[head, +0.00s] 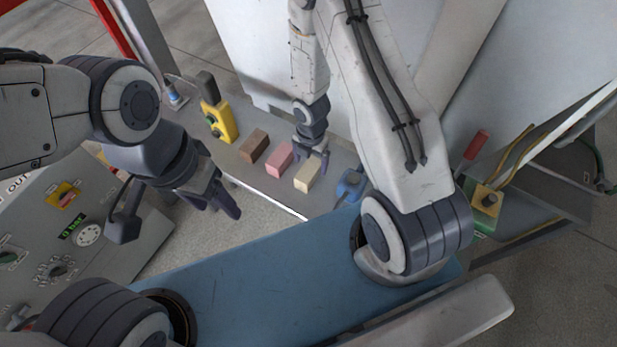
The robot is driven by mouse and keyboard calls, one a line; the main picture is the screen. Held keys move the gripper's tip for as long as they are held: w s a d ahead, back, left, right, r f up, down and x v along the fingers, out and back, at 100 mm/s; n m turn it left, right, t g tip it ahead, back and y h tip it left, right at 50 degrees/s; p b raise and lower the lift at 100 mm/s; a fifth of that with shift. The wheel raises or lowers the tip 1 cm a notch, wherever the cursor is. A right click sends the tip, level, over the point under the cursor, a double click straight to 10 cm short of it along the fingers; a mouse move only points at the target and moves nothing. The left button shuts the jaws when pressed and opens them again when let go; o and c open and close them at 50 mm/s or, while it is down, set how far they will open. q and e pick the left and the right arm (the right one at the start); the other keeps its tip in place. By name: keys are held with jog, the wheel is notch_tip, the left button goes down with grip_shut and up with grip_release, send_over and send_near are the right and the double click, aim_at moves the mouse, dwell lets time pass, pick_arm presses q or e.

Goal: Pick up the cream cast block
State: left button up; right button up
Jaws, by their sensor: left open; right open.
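The cream cast block (307,177) lies on a grey ledge, at the right end of a row of blocks. My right gripper (312,159) points down at the block's far end, with its fingers apart and nothing seen between them. Its fingertips overlap the block's back edge in the picture, and I cannot tell whether they touch it. My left gripper (222,202) is open and empty, to the left of the ledge and well away from the block.
A pink block (280,159) and a brown block (254,146) sit left of the cream one. A yellow control box (219,122) stands further left, and a blue object (351,184) lies to the right. A grey panel with dials (60,240) is at lower left.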

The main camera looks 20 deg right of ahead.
aim_at(309, 169)
jog(key=shift+a+f+b, duration=0.15)
jog(key=shift+f+b, duration=1.25)
jog(key=shift+f, duration=0.15)
jog(key=shift+a+f+b, duration=0.1)
jog(key=shift+f+b, duration=1.3)
jog(key=shift+f, duration=0.1)
jog(key=shift+s+r, duration=0.1)
grip_shut()
